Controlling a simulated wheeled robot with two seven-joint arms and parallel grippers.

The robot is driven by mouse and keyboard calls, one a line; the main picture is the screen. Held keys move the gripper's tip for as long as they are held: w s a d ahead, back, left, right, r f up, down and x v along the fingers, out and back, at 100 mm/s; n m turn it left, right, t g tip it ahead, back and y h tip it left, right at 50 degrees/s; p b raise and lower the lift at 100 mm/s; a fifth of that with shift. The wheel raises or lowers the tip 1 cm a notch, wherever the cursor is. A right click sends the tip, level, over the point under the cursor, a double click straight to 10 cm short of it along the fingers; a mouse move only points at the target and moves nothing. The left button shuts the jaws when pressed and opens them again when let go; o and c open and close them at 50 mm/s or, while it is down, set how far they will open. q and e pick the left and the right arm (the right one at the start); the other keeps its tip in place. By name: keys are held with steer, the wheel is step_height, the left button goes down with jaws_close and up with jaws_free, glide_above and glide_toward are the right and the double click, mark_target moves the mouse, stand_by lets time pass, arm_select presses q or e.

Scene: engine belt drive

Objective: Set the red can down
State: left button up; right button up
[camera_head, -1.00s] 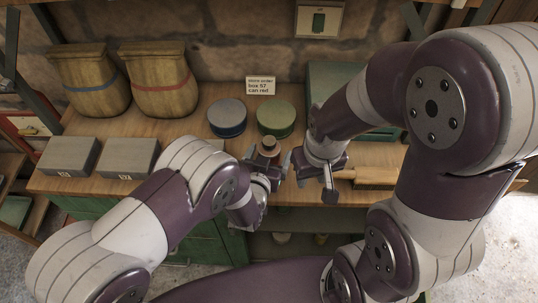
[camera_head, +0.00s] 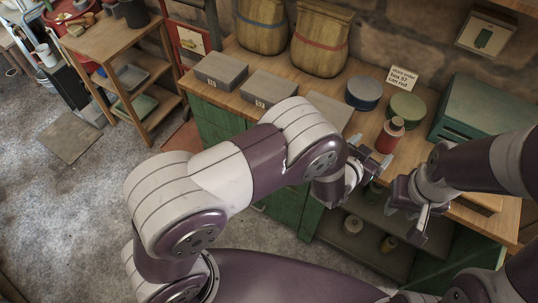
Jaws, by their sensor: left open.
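The red can (camera_head: 390,136), with a pale cap, stands upright on the wooden counter (camera_head: 365,122), near its front edge and in front of the green round tin. My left gripper (camera_head: 371,153) is open at the near side of the can, its two fingers apart. The can shows clear of the fingers, though a small part of its base may be hidden. My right gripper (camera_head: 405,217) is lower and to the right, in front of the counter edge. Its fingers look apart and nothing shows between them.
A blue round tin (camera_head: 364,92) and a green round tin (camera_head: 406,108) stand behind, with a small sign (camera_head: 403,78). A green box (camera_head: 485,112) is at right. Grey boxes (camera_head: 221,72) and two sacks (camera_head: 320,42) are to the left. Shelves hold small items below.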

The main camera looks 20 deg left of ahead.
arm_select(q)
steer(key=a+r+n+g+y, duration=0.2)
steer(key=a+r+g+y, duration=0.2)
steer(key=a, duration=0.9)
steer(key=s+a+r+n+g+y, duration=0.2)
steer(key=s+a+g, duration=0.5)
steer(key=s+a, duration=1.1)
steer(key=shift+r+n+y, duration=0.4)
steer(key=shift+r+n, duration=0.4)
steer(key=shift+r, duration=0.05)
steer(key=shift+s, duration=0.2)
